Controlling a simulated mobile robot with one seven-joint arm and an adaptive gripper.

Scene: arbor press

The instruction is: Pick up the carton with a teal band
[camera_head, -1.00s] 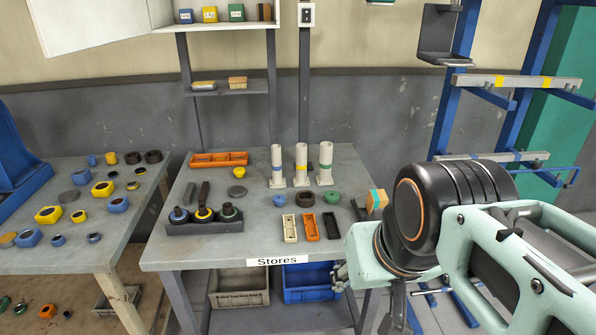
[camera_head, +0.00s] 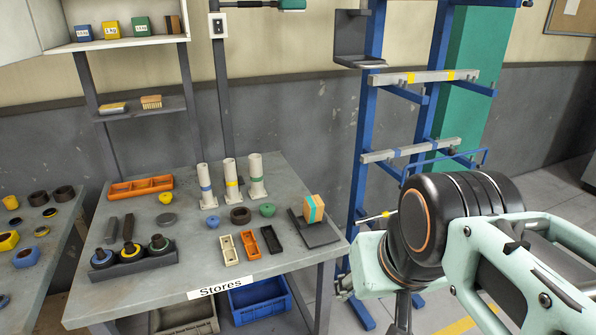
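The carton with a teal band (camera_head: 314,209) is a small tan box with a teal strip down it. It stands on a dark flat plate (camera_head: 322,234) at the right end of the grey stores table (camera_head: 200,273). My arm fills the lower right of the view, to the right of the table and apart from the carton. My gripper (camera_head: 403,312) is only partly seen below the black wrist joint, at the bottom edge. Its fingertips are not clear, so I cannot tell if it is open or shut.
Three white tubes (camera_head: 231,180), an orange tray (camera_head: 140,188) and small bins (camera_head: 249,243) stand on the table left of the carton. A blue rack (camera_head: 369,130) rises behind and right. A blue crate (camera_head: 259,299) sits below. Floor between table and arm is clear.

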